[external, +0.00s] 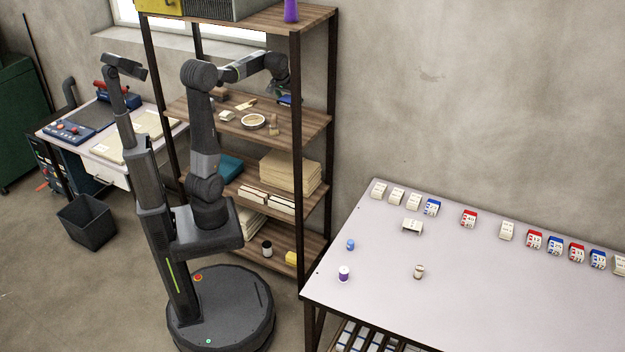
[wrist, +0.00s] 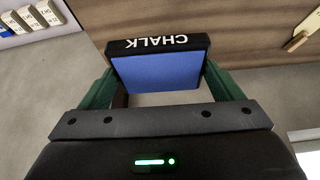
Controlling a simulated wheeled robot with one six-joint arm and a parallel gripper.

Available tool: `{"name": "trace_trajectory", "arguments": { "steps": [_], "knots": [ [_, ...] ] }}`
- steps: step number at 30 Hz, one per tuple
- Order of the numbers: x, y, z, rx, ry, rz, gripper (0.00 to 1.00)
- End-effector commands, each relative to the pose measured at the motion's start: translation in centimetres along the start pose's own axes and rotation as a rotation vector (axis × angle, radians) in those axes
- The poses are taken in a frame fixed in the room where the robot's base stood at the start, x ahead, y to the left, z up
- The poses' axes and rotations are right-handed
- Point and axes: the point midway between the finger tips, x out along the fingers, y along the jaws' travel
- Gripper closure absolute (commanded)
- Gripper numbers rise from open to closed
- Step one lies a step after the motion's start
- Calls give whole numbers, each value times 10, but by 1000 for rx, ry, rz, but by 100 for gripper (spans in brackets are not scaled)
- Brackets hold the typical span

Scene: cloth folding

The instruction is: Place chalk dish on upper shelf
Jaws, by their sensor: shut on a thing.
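The chalk dish (wrist: 160,72) is a blue, shallow block with a black edge lettered CHALK, seen upside down in the wrist view. My gripper (wrist: 155,85) is shut on it, with a green finger on each side. In the external view the blue dish (external: 286,100) shows small below my wrist, at the right end of a wooden shelf (external: 300,130). I cannot tell whether it touches the shelf. The shelf is the second board from the top of the rack.
On that shelf are a round white dish (external: 253,121), a brush and small items, left of my gripper. The top board (external: 312,16) holds a purple bottle (external: 291,10) and a yellow-fronted box. A dark rack post (external: 296,150) stands close to my gripper. A white table (external: 480,280) stands right.

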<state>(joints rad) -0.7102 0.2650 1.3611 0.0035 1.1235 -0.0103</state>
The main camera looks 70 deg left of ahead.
Motion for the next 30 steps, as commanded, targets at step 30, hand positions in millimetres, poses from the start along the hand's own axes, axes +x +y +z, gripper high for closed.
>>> {"name": "trace_trajectory", "arguments": {
  "steps": [30],
  "knots": [
    [104, -17, -8, -61, -1, -26, 44]
  ]
}}
